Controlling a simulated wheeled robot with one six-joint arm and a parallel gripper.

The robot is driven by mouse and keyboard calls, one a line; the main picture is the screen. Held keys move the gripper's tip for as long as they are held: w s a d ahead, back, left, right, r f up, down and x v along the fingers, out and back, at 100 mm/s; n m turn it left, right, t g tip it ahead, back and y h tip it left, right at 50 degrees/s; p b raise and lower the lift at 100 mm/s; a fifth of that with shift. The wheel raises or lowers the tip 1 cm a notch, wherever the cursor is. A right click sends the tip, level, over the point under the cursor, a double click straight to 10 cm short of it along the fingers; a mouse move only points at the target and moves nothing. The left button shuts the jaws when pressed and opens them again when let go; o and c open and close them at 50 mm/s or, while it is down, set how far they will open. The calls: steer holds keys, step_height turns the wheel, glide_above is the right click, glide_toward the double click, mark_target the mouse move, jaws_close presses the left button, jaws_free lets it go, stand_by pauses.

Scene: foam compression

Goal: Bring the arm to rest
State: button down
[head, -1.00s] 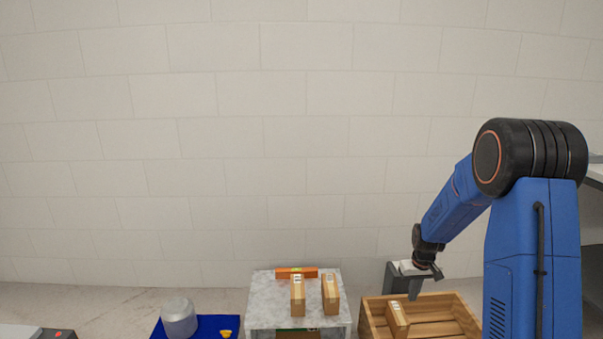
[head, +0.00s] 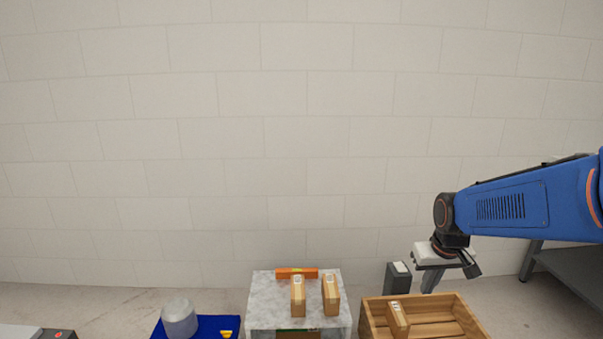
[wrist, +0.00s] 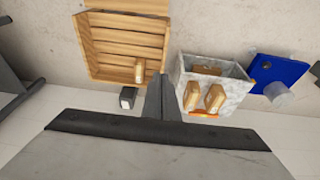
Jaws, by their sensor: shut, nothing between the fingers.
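My gripper (head: 452,269) hangs above the back right of the wooden crate in the head view, clear of everything. Its fingers are shut with nothing between them. The shut fingertips also show in the wrist view (wrist: 164,88), pointing down over the floor. My blue arm reaches in from the right edge of the head view.
A wooden crate (head: 475,312) holds a tan box (head: 397,318). A dark grey block (head: 398,279) stands behind it. A grey marbled bin (head: 262,315) carries two tan boxes (head: 298,296) and an orange bar (head: 297,273). A blue mat (head: 207,326) bears a grey cylinder (head: 179,318).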

steer(key=s+a+r+t, duration=0.1)
steer(key=s+r, duration=0.1)
steer(key=s, duration=0.9)
steer(key=s+a+r, duration=0.2)
steer(key=s, duration=0.8)
steer(key=shift+s+a+r+t, duration=0.2)
steer(key=shift+s+r+t, duration=0.15)
steer(key=shift+s+t, duration=0.05)
